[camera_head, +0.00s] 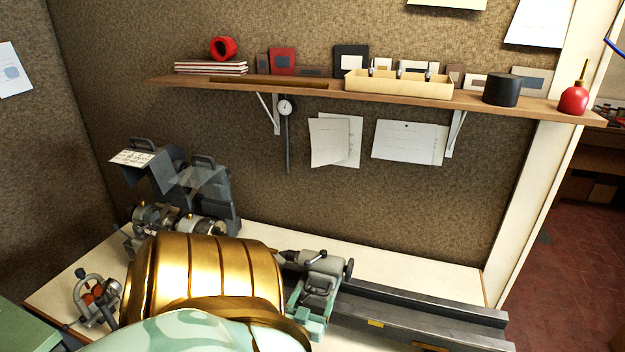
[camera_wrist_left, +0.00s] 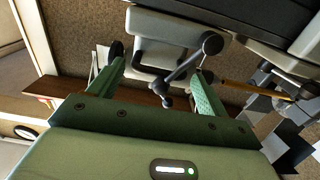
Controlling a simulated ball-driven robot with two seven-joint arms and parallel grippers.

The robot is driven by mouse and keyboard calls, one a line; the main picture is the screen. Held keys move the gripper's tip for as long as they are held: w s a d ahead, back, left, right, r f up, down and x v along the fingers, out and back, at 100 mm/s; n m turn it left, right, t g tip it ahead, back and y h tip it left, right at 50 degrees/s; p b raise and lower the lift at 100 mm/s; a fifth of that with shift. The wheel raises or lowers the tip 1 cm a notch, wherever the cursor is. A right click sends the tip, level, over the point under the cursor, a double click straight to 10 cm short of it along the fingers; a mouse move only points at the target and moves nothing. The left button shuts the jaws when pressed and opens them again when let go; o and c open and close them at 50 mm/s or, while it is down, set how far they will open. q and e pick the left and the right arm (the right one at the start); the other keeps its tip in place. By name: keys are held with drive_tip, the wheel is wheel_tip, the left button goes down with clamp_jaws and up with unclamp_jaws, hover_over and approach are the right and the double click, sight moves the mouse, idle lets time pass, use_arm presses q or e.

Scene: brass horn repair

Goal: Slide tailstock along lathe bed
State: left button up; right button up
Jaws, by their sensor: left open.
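The grey tailstock (camera_head: 325,262) stands on the dark lathe bed (camera_head: 430,312), with its pointed centre toward the headstock (camera_head: 170,220) on the left. My left gripper (camera_head: 313,292) is at the tailstock's near side, partly hidden behind my gold-banded arm. In the left wrist view my left gripper (camera_wrist_left: 160,68) is open, its two green fingers apart. A lever with a round knob (camera_wrist_left: 185,70) shows between and beyond the fingers, with a pale grey part of the tailstock (camera_wrist_left: 165,28) above it. Whether a finger touches the tailstock cannot be told. My right gripper is not in view.
Tilted guards (camera_head: 205,182) stand above the headstock. A small clamp-like device (camera_head: 97,297) sits on the bench at left. A wooden shelf (camera_head: 300,84) with boxes and a red oil bottle (camera_head: 574,98) hangs above. The bed right of the tailstock looks clear.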

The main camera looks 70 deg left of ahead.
use_arm(q)
drive_tip(key=b+v, duration=0.1)
drive_tip(key=v, duration=1.5)
drive_tip(key=shift+a, duration=0.1)
